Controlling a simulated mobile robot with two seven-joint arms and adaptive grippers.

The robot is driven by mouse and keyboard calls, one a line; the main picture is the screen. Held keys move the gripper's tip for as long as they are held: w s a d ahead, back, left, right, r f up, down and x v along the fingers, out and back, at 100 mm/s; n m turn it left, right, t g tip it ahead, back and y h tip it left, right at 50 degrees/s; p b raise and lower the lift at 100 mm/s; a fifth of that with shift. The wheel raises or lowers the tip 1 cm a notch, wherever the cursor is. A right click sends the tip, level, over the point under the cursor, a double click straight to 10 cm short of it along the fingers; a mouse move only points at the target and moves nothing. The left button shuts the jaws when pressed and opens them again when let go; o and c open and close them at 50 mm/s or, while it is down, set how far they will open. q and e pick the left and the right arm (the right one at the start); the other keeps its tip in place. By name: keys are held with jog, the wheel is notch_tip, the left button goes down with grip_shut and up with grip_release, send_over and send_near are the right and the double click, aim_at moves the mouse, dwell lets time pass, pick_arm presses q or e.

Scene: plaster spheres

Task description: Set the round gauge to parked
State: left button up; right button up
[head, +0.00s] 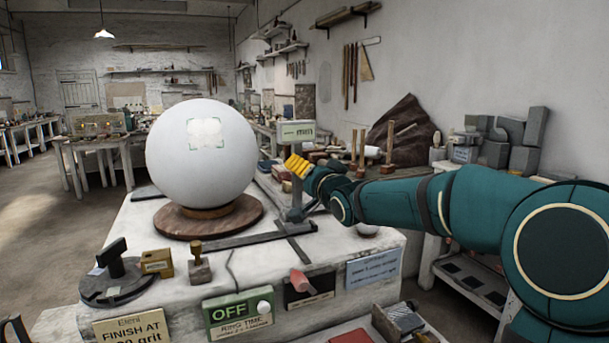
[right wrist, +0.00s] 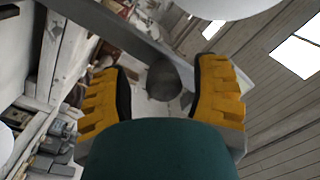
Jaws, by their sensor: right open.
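The gauge (head: 297,132) is a post with a pale display head, standing on a dark rail right of the large white sphere (head: 200,150). The display's text is too small to read surely. My right gripper (head: 297,166), with yellow fingers, is at the post just below the display. In the right wrist view the open fingers (right wrist: 163,90) stand either side of a round grey knob (right wrist: 165,80), beside a grey bar (right wrist: 110,28). I cannot tell whether they touch it. The post is partly hidden by my gripper.
The sphere rests on a round wooden base (head: 208,216) on the white plinth. In front are a dark turntable-like disc (head: 112,285), a small brass block (head: 157,263), a green OFF sign (head: 238,311) and a red-handled lever (head: 301,281). Tools and stone blocks crowd the right bench.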

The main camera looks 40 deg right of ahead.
jog(key=shift+s+a, duration=0.1)
jog(key=s+a, duration=0.2)
jog(key=s, duration=0.9)
jog(key=shift+s, duration=0.3)
